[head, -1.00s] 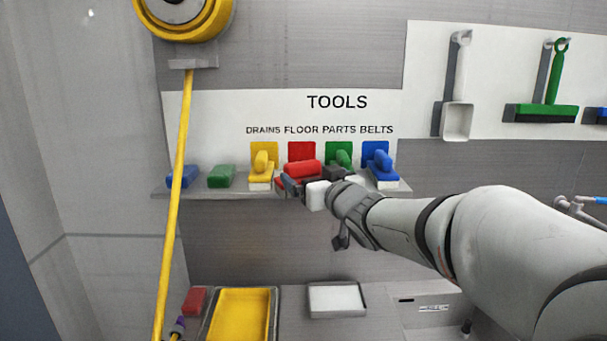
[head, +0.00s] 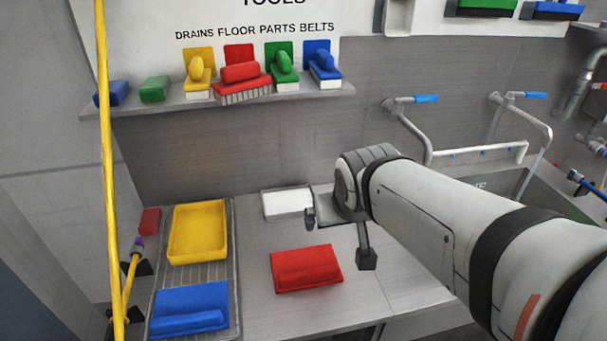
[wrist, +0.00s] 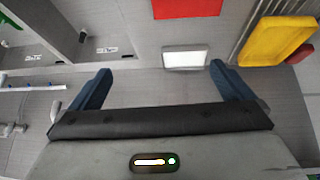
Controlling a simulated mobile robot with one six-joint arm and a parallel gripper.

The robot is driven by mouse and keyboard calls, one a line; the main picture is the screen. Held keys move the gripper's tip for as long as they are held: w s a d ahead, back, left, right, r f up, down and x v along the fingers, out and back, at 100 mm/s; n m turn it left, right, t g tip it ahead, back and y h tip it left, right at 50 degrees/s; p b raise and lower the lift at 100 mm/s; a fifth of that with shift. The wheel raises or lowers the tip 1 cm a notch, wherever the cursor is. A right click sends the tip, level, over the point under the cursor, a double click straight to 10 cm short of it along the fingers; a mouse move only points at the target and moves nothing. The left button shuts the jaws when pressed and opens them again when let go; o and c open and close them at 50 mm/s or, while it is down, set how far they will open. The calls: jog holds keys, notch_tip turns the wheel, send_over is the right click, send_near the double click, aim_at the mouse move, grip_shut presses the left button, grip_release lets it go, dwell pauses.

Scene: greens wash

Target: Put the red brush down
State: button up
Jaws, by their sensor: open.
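The red brush (head: 243,88) sits on the wall shelf in the head view, in front of the red panel under the word FLOOR. Its grey bristles face forward at the shelf's front edge. My gripper (head: 338,238) is well below and to the right of it, over the bench, clear of the brush. In the wrist view my gripper (wrist: 160,84) shows two blue fingers wide apart with nothing between them. The brush is not in the wrist view.
The shelf (head: 175,106) also holds yellow, green and blue brushes. On the bench are a red flat item (head: 306,268), a white tray (head: 287,204), a yellow tray (head: 198,232) and a blue item (head: 190,308). A yellow pole (head: 106,170) stands at left.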

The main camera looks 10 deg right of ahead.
jog(key=s+a+f+g, duration=0.1)
jog(key=s+f+g, duration=0.2)
jog(key=s, duration=0.4)
jog(key=shift+s+a+y, duration=0.15)
jog(key=shift+a+y, duration=0.15)
jog(key=shift+y, duration=0.1)
dwell(0.7)
